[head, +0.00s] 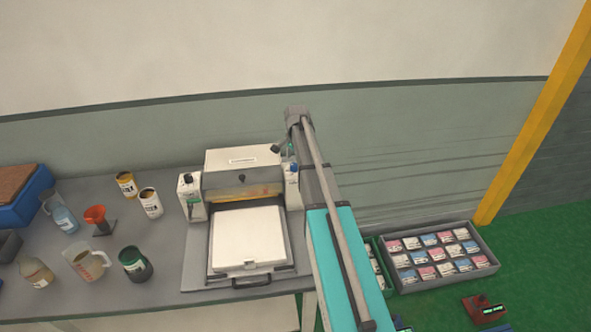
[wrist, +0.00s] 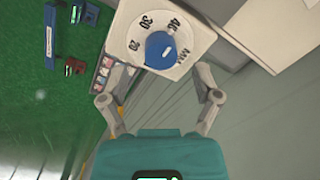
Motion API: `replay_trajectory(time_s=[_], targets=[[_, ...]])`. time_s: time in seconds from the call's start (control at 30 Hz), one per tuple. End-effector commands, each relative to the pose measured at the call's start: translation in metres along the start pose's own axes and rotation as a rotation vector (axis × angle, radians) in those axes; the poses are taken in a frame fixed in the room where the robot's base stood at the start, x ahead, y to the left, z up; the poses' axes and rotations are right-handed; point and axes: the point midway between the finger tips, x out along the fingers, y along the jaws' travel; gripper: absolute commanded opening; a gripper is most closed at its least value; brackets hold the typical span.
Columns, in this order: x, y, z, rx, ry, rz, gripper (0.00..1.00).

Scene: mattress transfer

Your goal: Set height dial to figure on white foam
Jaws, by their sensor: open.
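The height dial (wrist: 137,38) is a white disc with a blue knob (wrist: 165,48). It sits on a pale box at the top of the wrist view, with 20, 30, 40 and MM around it. A white line marks the knob; which figure it points to is unclear. My gripper (wrist: 161,74) is open, its fingers spread to either side below the knob, holding nothing. In the head view my arm reaches to the machine's right side, where a bit of blue (head: 294,167) shows. A white foam-like slab (head: 248,236) lies on the machine's bed; I can read no figure on it.
The machine (head: 243,160) stands on a grey table (head: 160,276). A grey crate of small packs (head: 490,262) and a red device (head: 484,310) are on the green floor at right.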

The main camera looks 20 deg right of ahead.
Motion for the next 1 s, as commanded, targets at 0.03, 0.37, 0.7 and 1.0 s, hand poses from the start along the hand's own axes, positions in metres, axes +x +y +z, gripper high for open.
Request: replay_trajectory(time_s=[0.03,0.37,0.7,1.0], targets=[[0.008,0.0,0.0,0.0,0.0,0.0,0.81],[0.026,0.0,0.0,0.0,0.0,0.0,0.81],[0.029,0.0,0.0,0.001,0.0,0.0,0.81],[0.028,0.0,0.0,0.001,0.0,0.0,0.57]])
